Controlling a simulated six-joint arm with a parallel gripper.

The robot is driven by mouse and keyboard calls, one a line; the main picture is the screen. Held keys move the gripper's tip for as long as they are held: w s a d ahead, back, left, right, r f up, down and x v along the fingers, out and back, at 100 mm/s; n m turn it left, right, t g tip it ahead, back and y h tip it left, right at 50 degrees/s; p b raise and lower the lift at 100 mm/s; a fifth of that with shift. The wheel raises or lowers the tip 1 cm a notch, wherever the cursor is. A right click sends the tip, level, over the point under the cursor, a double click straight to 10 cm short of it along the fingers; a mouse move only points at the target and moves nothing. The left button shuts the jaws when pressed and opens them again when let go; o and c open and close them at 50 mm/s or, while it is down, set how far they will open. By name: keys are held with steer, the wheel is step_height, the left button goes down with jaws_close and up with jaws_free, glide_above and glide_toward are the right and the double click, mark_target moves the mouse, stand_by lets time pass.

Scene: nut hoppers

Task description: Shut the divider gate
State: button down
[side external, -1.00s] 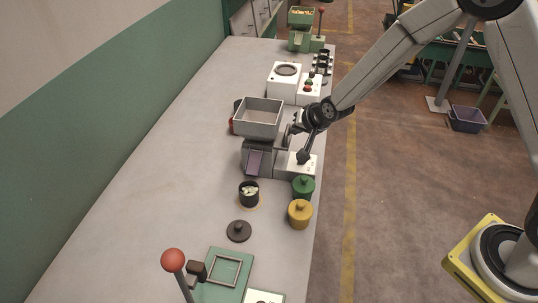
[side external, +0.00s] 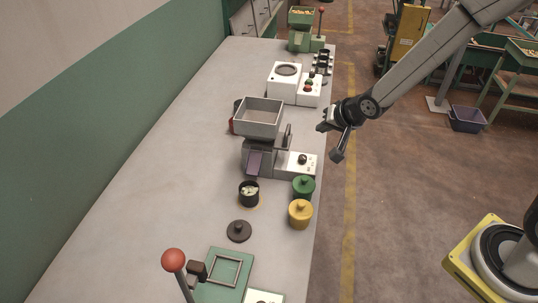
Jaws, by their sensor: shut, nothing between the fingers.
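The nut hopper machine stands mid-table with a grey open-topped hopper (side external: 260,117) and a purple chute (side external: 254,162) at its front. An upright brownish-grey plate (side external: 283,140) stands at the machine's right side and looks like the divider gate. At this size I cannot tell whether it is fully shut. My gripper (side external: 322,126) is shut and empty. It is to the right of the plate, clear of the machine, above the table's right edge.
A white control box with a black knob (side external: 303,160) adjoins the machine. A black cup (side external: 249,194) with pale contents is below the chute. The table's left side is clear.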

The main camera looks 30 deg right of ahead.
steer(key=shift+v, duration=2)
steer(key=shift+s, duration=0.1)
steer(key=s+d+n+g, duration=0.2)
steer(key=s+n+g, duration=0.3)
steer(key=s, duration=0.9)
steer(key=shift+s+d+f+n+h, duration=0.25)
steer(key=shift+d+f+n+h, duration=0.2)
steer(key=shift+n, duration=0.75)
